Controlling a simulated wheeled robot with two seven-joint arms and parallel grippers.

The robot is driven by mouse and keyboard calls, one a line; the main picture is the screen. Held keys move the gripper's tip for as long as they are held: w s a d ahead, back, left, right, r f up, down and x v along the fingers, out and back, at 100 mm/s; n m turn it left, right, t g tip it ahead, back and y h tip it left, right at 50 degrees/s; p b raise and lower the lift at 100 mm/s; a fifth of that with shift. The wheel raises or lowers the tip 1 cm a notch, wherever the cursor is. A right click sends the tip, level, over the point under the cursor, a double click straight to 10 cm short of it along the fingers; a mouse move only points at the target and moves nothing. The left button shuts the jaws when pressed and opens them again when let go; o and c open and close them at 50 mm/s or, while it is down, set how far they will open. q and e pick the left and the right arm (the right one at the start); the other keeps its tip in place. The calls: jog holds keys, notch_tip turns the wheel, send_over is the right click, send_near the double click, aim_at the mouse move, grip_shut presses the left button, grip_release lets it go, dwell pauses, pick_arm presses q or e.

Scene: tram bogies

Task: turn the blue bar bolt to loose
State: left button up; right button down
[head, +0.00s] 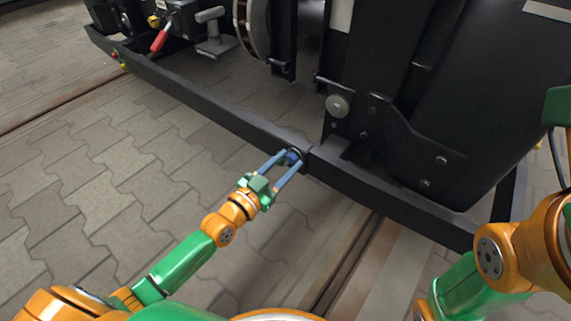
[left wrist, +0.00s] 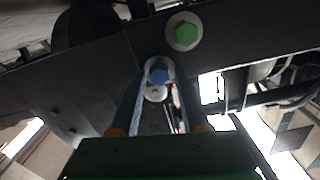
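The blue bar bolt (left wrist: 160,76) is a hex head on a pale round washer, set in the dark bar. It also shows small in the head view (head: 293,157), partly covered by my fingers. My left gripper (head: 293,157) reaches up to the bar from the lower left. Its two fingers stand apart, one on each side of the blue bolt. In the left wrist view a gap seems to show between the bolt head and the fingers, so the gripper looks open around it. My right gripper is outside the views; only parts of the right arm show.
A green hex bolt (left wrist: 184,33) sits close above the blue one in the wrist view. The long dark bar (head: 200,105) runs across the bogie's front. A red handle (head: 160,40) is at upper left. The paved floor (head: 70,170) in front is clear.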

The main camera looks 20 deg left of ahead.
pick_arm(q)
grip_shut()
